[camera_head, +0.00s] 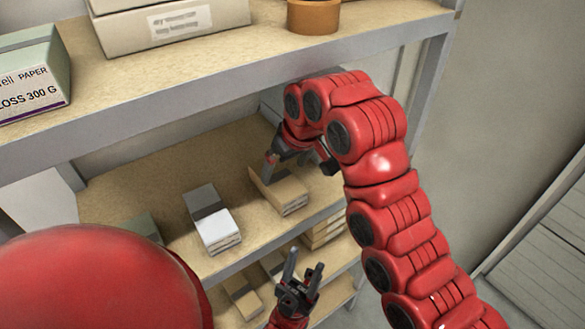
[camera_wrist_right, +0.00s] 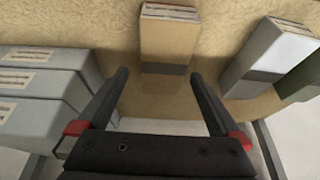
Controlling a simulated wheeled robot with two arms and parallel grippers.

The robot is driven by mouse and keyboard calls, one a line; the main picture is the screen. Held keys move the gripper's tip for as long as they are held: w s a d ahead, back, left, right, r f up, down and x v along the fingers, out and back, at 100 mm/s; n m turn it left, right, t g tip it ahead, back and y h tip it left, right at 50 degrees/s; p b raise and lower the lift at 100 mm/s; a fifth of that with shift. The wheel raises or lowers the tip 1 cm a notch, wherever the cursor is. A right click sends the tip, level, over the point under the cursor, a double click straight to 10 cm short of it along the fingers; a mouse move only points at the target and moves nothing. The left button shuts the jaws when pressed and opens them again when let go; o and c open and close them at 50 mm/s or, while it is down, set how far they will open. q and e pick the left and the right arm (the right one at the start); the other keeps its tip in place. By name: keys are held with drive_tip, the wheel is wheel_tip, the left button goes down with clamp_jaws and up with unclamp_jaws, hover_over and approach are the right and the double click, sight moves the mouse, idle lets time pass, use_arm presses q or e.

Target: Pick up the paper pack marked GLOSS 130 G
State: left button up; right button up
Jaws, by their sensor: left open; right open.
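No label reading GLOSS 130 G is legible in either view. A tan pack (camera_head: 279,191) with a grey band lies on the middle shelf; its print is too small to read. My right gripper (camera_head: 299,163) is open behind and above this pack. In the right wrist view, the open right gripper (camera_wrist_right: 160,75) points at the tan pack (camera_wrist_right: 170,42), which lies just beyond and between the fingertips, apparently not gripped. My left gripper (camera_head: 306,260) is open and empty, lower down in front of the shelves.
A white-and-grey pack (camera_head: 212,222) lies left of the tan one, with a green pack (camera_head: 141,227) farther left. Grey boxes (camera_wrist_right: 40,85) stand left in the wrist view.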

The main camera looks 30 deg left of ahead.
sight(277, 179)
drive_tip(key=shift+r, duration=0.1)
drive_tip(key=shift+s+a, duration=0.2)
drive_tip(key=shift+s, duration=0.05)
drive_tip(key=shift+a+f, duration=0.15)
drive_tip(key=shift+f, duration=0.25)
drive_tip(key=shift+a+f+p, duration=0.1)
drive_tip(key=shift+f+p, duration=0.2)
drive_tip(key=shift+f, duration=0.05)
drive_tip(key=shift+w+a+f+p, duration=0.2)
drive_tip(key=shift+a+f+p, duration=0.1)
drive_tip(key=shift+f+p, duration=0.15)
drive_tip(key=p+x, duration=0.2)
drive_tip(key=x, duration=0.1)
drive_tip(key=shift+s+f, duration=0.1)
drive_tip(key=shift+f, duration=0.2)
drive_tip(key=shift+a+f, duration=0.1)
drive_tip(key=shift+f, duration=0.3)
drive_tip(key=c, duration=1.5)
clamp_jaws()
